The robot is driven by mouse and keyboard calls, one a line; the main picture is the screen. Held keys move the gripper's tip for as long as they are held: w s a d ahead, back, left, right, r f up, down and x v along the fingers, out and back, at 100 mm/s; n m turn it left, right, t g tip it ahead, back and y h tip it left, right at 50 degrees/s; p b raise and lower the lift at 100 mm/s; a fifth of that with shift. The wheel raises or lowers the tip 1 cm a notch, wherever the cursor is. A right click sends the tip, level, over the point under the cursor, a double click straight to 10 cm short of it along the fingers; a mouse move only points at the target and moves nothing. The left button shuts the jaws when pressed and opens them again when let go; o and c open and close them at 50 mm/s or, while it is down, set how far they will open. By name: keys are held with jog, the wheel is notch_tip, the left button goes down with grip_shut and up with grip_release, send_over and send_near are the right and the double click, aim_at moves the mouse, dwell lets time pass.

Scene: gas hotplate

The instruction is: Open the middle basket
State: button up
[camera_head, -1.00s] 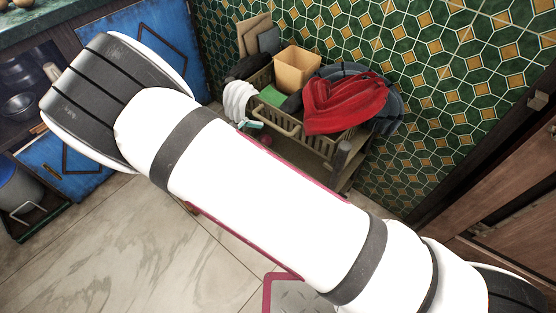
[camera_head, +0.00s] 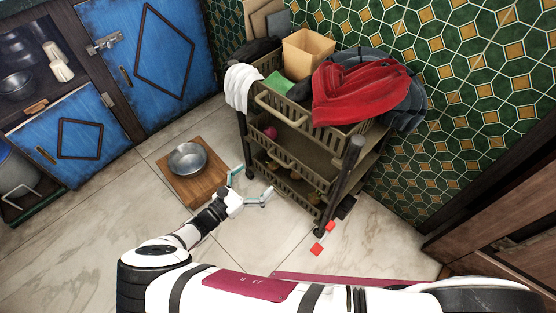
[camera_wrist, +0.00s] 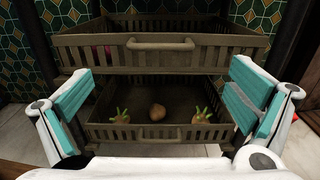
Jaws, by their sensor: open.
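My gripper (camera_head: 252,185) is open and empty, low in front of the cart. In the wrist view, its two teal-padded fingers stand wide apart on either side, below the handle's level and apart from it. The basket's back part is partly hidden in the head view.
The bottom basket (camera_wrist: 176,131) holds several vegetables. The top basket (camera_head: 296,117) carries a box, a red cloth and a white cloth. A wooden board (camera_head: 178,165) with a metal bowl (camera_head: 187,160) lies on the floor left of the cart. Red blocks (camera_head: 318,248) lie at right.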

aim_at(278, 159)
jog(key=b+x, duration=0.1)
jog(key=x, duration=0.9)
jog(key=shift+d, duration=0.1)
